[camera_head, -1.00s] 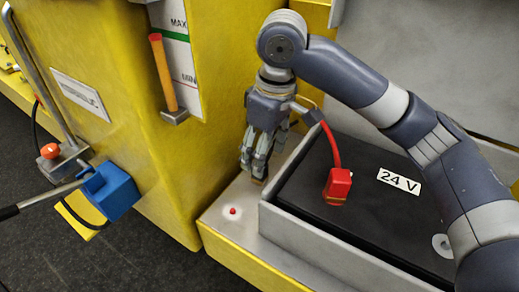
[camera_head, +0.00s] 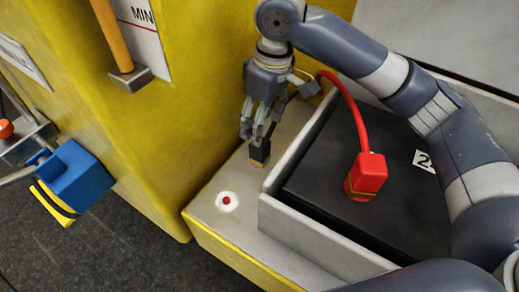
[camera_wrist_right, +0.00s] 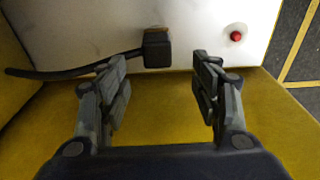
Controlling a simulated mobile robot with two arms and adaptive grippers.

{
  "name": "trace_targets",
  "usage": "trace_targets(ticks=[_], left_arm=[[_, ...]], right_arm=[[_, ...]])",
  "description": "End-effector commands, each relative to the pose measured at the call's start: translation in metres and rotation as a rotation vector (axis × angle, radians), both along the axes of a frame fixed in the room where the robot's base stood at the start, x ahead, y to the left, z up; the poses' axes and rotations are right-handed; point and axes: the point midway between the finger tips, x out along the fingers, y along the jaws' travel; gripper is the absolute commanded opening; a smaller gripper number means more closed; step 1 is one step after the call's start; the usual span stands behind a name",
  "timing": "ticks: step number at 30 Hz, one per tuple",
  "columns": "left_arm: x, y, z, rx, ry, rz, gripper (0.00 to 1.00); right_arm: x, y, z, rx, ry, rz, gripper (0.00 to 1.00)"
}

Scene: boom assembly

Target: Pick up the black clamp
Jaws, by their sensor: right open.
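The black clamp (camera_head: 260,153) is a small dark block on the pale ledge beside the battery box, against the yellow wall. In the right wrist view the black clamp (camera_wrist_right: 157,50) has a brown end and a black cable running off to the left. My right gripper (camera_head: 257,133) points down just above the clamp. In its wrist view the right gripper (camera_wrist_right: 161,68) is open, with the clamp beyond the fingertips and roughly midway between them. The fingers look apart from it. My left gripper is not in view.
A red clamp (camera_head: 366,176) on a red cable sits on the black battery (camera_head: 310,183) in a grey-walled box (camera_head: 325,250). A red button (camera_head: 227,201) is on the ledge nearby. A blue block (camera_head: 80,177) is at the left, and an orange-handled tool (camera_head: 112,38) is on the yellow wall.

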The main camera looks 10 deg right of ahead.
Motion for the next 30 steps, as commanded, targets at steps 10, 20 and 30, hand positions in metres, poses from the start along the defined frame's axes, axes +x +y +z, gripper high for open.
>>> trace_targets(ticks=[10,20,30], left_arm=[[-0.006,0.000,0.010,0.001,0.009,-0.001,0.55],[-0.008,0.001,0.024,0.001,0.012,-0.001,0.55],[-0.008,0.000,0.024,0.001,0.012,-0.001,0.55]], right_arm=[[0.004,0.002,-0.034,-0.001,0.002,0.001,0.58],[0.011,0.002,-0.077,-0.001,0.001,0.001,0.58],[0.011,0.003,-0.081,0.001,-0.001,0.002,0.42]])
